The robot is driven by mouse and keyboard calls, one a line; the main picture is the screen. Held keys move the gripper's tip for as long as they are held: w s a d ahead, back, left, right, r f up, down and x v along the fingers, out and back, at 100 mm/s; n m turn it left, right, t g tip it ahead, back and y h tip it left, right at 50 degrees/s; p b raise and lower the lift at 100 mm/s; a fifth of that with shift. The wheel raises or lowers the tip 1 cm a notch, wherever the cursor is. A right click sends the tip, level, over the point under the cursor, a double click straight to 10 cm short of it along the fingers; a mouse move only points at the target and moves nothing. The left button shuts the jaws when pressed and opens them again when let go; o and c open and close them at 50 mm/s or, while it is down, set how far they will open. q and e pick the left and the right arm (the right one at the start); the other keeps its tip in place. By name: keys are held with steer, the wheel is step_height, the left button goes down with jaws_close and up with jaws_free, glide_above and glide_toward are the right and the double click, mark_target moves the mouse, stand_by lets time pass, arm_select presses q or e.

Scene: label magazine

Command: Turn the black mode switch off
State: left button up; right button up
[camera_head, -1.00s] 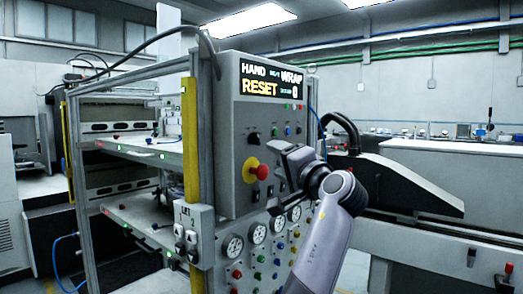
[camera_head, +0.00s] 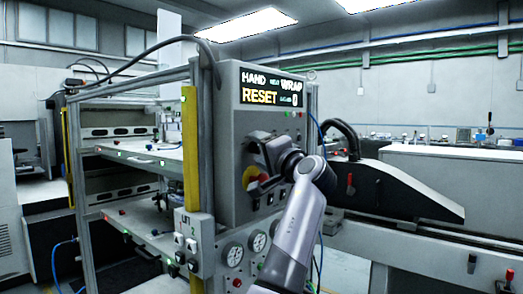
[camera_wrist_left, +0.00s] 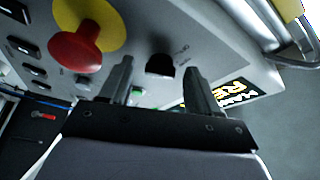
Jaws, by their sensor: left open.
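The black mode switch (camera_wrist_left: 160,65) is a small dark knob on the grey control panel (camera_head: 230,120). In the left wrist view it sits ahead of my left gripper, in line with the gap between the two fingers. My left gripper (camera_wrist_left: 158,78) is open and empty, fingers pointing at the panel. I cannot tell whether the fingers reach around the knob. In the head view the left gripper (camera_head: 254,164) is in front of the panel and I cannot pick the switch out from its dark fingers. My right gripper is not in view.
A red mushroom button (camera_wrist_left: 75,50) on a yellow plate is close beside the switch. Small black buttons (camera_wrist_left: 25,47) lie beyond it. A lit display (camera_head: 270,88) is above on the panel. Gauges (camera_head: 234,252) are below. A yellow post (camera_head: 190,150) stands at left.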

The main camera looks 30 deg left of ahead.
arm_select(q)
steer(key=c, duration=1)
steer(key=shift+c, duration=0.2)
steer(key=shift+f, duration=0.1)
steer(key=shift+n+b, duration=0.3)
steer(key=shift+n, duration=0.2)
steer(key=n, duration=0.1)
steer(key=n+y+b, duration=0.1)
steer(key=n, duration=0.1)
steer(key=shift+w+f+y+b, duration=0.1)
steer(key=shift+f+y+b, duration=0.05)
steer(key=shift+y+b, duration=0.15)
steer(key=n+g+y, duration=0.1)
steer(key=n, duration=0.3)
steer(key=shift+w+g+b, duration=0.1)
steer(key=shift+g+b, duration=0.2)
steer(key=shift+g, duration=0.1)
steer(key=shift+n+g+y, duration=0.5)
steer(key=shift+n+y, duration=0.1)
steer(key=shift+n, duration=1.2)
